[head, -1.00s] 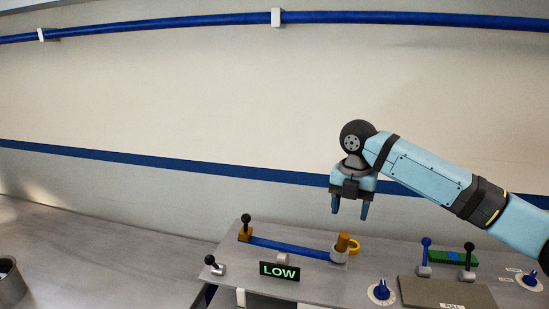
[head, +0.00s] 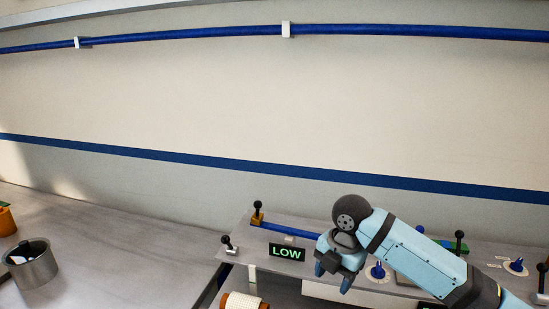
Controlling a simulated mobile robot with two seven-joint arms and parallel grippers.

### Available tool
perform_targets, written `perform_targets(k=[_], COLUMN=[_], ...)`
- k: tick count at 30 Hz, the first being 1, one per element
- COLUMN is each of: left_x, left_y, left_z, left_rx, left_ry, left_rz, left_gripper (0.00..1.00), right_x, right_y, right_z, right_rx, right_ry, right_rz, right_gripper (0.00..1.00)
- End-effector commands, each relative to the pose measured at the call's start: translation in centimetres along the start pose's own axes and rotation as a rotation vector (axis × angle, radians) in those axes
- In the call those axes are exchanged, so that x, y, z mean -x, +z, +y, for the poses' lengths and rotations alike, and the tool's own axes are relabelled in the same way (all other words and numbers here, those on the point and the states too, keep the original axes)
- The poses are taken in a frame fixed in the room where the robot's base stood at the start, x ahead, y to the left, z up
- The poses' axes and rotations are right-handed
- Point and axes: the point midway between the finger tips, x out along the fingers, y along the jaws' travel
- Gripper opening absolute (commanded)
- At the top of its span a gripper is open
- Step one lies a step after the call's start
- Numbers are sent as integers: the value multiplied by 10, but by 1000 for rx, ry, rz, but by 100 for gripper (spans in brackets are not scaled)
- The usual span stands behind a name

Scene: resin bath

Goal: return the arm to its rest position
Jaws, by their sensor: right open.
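My right arm reaches in from the right. Its gripper (head: 333,283) hangs low in front of the control panel (head: 240,240), fingers pointing down, open and with nothing between them. It hides part of the panel, including the right end of the blue bar (head: 290,229). My left gripper is not in view.
The panel carries a green "LOW" display (head: 287,252), black-knobbed levers (head: 257,211) and a blue dial (head: 377,271). A grey metal pot (head: 36,269) and an orange container (head: 6,222) stand on the left bench, whose middle is clear.

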Motion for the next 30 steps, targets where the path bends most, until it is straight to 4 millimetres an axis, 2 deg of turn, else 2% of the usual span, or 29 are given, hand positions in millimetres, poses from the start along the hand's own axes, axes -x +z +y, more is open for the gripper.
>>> perform_targets(k=[1, 3, 8, 12, 17, 20, 24, 30], left_x=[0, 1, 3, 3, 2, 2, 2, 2], left_y=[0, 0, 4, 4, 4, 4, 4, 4], left_z=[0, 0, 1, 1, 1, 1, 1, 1], left_rx=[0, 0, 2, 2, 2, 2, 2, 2], left_ry=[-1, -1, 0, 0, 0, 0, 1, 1], left_rz=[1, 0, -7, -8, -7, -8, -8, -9], left_gripper=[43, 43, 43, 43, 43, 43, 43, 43], right_x=[-19, -39, -75, -98, -118, -127, -136, -139], right_y=[-17, -37, -75, -101, -122, -131, -139, -146], right_z=[-6, -14, -38, -66, -108, -139, -191, -260], right_rx=[-46, -136, -379, -628, -946, -1160, -1470, -1825], right_ry=[18, 54, 133, 190, 240, 263, 288, 315], right_rz=[22, 43, 96, 142, 183, 194, 183, 120], right_gripper=[57, 57, 57, 57, 57, 57, 57, 57])
